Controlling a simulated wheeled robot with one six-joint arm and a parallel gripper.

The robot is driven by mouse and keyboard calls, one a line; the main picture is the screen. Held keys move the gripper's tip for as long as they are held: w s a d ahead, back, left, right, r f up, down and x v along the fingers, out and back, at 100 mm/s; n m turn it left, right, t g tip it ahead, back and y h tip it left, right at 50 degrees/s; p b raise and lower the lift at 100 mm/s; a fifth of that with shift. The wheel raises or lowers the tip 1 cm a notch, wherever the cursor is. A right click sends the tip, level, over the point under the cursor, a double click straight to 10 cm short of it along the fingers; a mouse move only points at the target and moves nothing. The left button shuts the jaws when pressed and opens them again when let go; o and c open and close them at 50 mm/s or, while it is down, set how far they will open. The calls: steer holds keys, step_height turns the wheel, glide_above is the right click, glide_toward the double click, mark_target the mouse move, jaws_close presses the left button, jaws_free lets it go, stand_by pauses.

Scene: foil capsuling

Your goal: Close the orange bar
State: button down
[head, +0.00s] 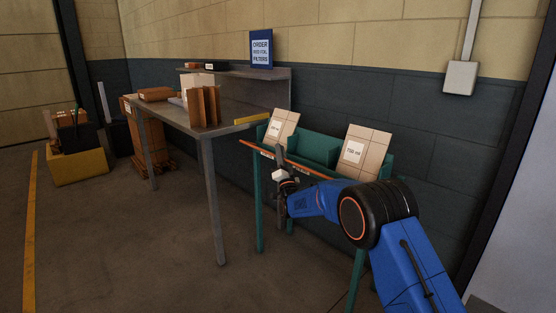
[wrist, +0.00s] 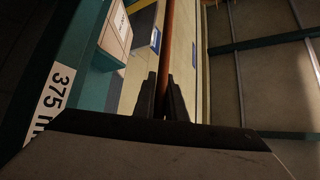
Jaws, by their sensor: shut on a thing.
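The orange bar (head: 252,146) runs along the front of a green rack (head: 318,146), sloping down to the right in the head view. In the wrist view the orange bar (wrist: 168,40) passes between my fingertips. The bar's far right part is partly hidden behind my arm in the head view.
A left carton (head: 282,127) and a right carton (head: 361,153) stand tilted in the rack. A grey table (head: 232,129) with brown cardboard pieces (head: 203,106) stands to the left. A blue sign (head: 261,48) is on its shelf. The floor in front is clear.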

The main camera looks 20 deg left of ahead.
steer(key=shift+w+d+r+m+g+h, duration=0.5)
steer(key=shift+w+d+r+m+h, duration=0.2)
steer(key=shift+w+m+h, duration=0.85)
steer(key=shift+w+d+r+m+g+h, duration=0.6)
steer(key=shift+w+m+h, duration=0.45)
steer(key=shift+w+m, duration=0.9)
steer(key=shift+w+d+r+m+g+h, duration=0.4)
steer(key=shift+w+d+r+m+h, duration=0.35)
steer(key=shift+w+m+h, duration=0.95)
steer(key=shift+d+f+m, duration=0.15)
steer(key=shift+f+m, duration=0.15)
steer(key=shift+f, duration=0.3)
steer(key=c, duration=1.9)
jaws_free()
steer(key=shift+w+d+f, duration=0.1)
steer(key=shift+o, duration=0.4)
steer(key=shift+r, duration=0.2)
steer(key=shift+r+y, duration=0.25)
steer(key=shift+y, duration=0.15)
steer(key=shift+s, duration=0.2)
